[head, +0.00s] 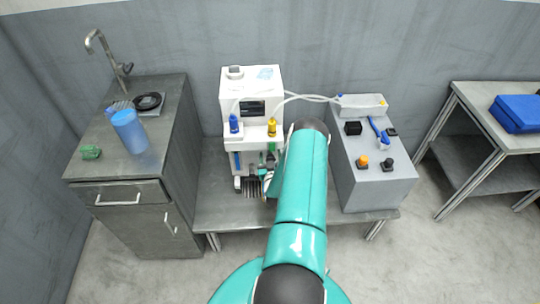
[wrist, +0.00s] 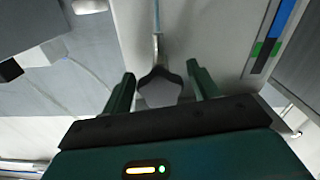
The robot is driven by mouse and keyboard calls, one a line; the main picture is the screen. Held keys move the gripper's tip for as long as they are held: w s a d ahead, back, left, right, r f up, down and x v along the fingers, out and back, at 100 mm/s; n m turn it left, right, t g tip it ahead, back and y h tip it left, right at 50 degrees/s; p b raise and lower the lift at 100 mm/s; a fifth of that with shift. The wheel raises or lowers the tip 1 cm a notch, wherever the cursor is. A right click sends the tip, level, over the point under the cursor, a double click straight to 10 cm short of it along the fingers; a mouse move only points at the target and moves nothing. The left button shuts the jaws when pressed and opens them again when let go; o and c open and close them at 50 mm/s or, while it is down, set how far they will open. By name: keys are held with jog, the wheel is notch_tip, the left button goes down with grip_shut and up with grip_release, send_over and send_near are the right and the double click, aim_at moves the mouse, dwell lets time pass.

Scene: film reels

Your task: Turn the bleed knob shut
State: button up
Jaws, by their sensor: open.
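A grey lobed knob (wrist: 160,90), which looks like the bleed knob, sits on a thin metal stem against the white machine in the wrist view. My gripper (wrist: 160,70) is open, with one dark green finger on each side of the knob. Gaps show between the knob and both fingers; whether either touches is not clear. In the head view my teal arm reaches to the lower front of the white machine (head: 248,90) and hides the knob and most of my gripper.
The machine stands on a low grey bench (head: 218,212). A grey box (head: 375,190) with several small knobs stands to its right, linked by clear tubes. A sink cabinet (head: 125,215) is at left with a blue cup (head: 130,132). A blue case (head: 518,113) lies far right.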

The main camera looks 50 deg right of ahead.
jog(key=shift+w+d, duration=0.3)
jog(key=shift+w, duration=0.1)
jog(key=c, duration=1)
